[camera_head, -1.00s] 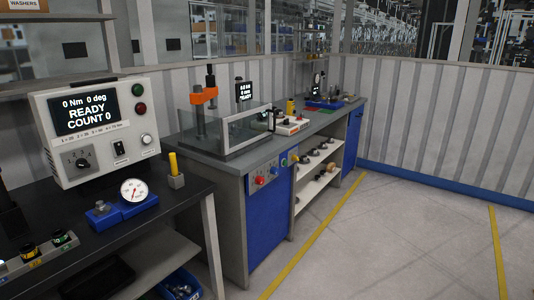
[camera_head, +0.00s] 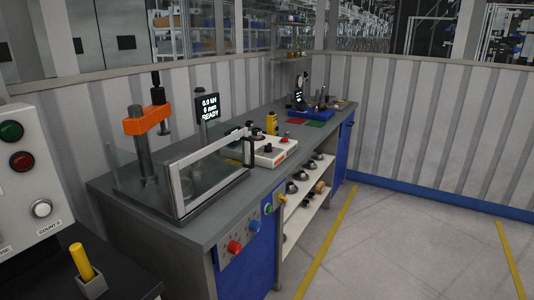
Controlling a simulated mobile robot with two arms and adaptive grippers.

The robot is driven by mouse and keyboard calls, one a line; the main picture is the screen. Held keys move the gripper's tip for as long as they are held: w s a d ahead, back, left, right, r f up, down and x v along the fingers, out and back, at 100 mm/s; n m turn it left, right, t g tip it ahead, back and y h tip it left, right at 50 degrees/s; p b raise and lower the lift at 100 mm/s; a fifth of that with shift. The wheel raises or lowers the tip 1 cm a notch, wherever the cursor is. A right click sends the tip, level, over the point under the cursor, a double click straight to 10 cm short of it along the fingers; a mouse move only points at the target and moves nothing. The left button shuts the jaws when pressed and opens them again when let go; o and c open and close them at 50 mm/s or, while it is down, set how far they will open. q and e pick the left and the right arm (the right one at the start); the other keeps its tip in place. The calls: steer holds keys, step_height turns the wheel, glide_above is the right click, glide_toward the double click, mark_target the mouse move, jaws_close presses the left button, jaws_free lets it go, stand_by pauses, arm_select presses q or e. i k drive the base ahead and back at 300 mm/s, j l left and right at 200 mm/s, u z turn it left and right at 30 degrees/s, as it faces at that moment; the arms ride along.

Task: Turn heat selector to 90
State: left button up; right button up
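No dial marked as a heat selector can be read in this view. A low white device (camera_head: 275,153) with a small dark knob and an orange label sits on the grey workbench (camera_head: 222,205), behind the clear guarded press. Its markings are too small to read, so I cannot tell whether it carries the selector or at what value it stands. Neither of my grippers shows in the head view.
An orange press (camera_head: 147,120) stands inside a clear guard (camera_head: 205,180). Its display (camera_head: 209,106) reads 0.0 kN, 0 mm, READY. A white control panel (camera_head: 30,180) is at the left edge. Open floor (camera_head: 400,240) with yellow lines lies right of the bench.

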mark_target(267, 149)
steer(key=i+l+u, duration=0.2)
steer(key=u, duration=0.3)
steer(key=i+l+u, duration=0.1)
steer(key=u, duration=0.35)
steer(key=i+l+u, duration=0.1)
steer(key=l+u, duration=0.4)
steer(key=j, duration=0.1)
